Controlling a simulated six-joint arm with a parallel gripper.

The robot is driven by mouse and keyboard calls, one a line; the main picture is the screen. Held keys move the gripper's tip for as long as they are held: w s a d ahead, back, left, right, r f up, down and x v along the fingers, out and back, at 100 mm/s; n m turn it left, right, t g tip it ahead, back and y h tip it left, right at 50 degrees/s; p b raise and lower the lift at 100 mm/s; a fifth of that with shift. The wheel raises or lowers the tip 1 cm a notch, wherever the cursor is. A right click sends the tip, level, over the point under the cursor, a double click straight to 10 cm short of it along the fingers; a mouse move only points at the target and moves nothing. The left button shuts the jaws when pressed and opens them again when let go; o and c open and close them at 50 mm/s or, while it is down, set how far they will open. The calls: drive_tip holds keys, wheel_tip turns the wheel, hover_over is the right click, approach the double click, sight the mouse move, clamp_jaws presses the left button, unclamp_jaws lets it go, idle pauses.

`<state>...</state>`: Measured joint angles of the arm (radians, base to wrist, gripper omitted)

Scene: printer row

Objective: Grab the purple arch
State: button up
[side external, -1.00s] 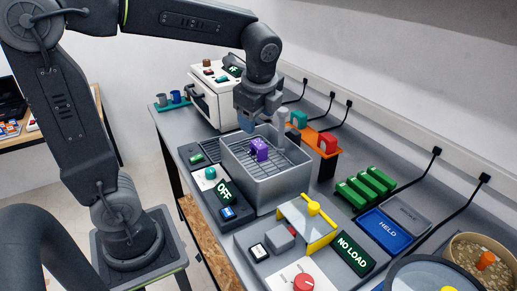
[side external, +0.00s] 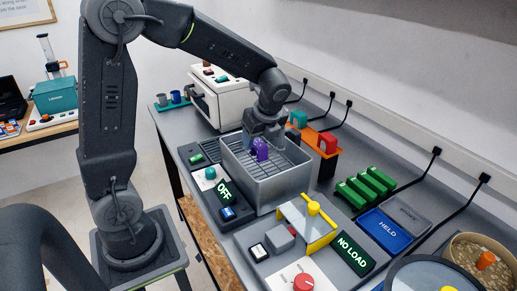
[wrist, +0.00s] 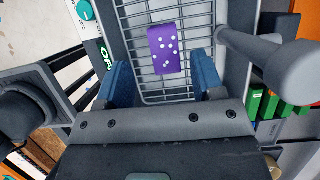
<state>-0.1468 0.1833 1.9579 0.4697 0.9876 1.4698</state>
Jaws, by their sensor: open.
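The purple arch (side external: 260,150) sits on the wire rack inside the grey open-topped bin (side external: 272,190). In the wrist view the arch (wrist: 164,49) shows as a purple piece with white dots, lying on the wire rack (wrist: 190,40). My gripper (side external: 255,145) reaches down into the bin, close to the arch. In the wrist view its two blue fingers (wrist: 163,85) are apart, with the arch ahead of them and nothing visible between them. The exact gap between fingers and arch cannot be told.
The bin walls surround the arch, and a grey tap-like post (wrist: 270,52) stands at the bin's right in the wrist view. A white oven (side external: 222,95), an orange stand (side external: 323,141) with coloured pieces, green blocks (side external: 365,187) and a yellow gate (side external: 310,222) stand nearby.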

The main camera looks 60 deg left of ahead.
sight(259, 144)
drive_tip(key=x, duration=0.4)
drive_tip(key=shift+w+f, duration=0.3)
drive_tip(key=shift+f, duration=0.1)
drive_tip(key=c, duration=1)
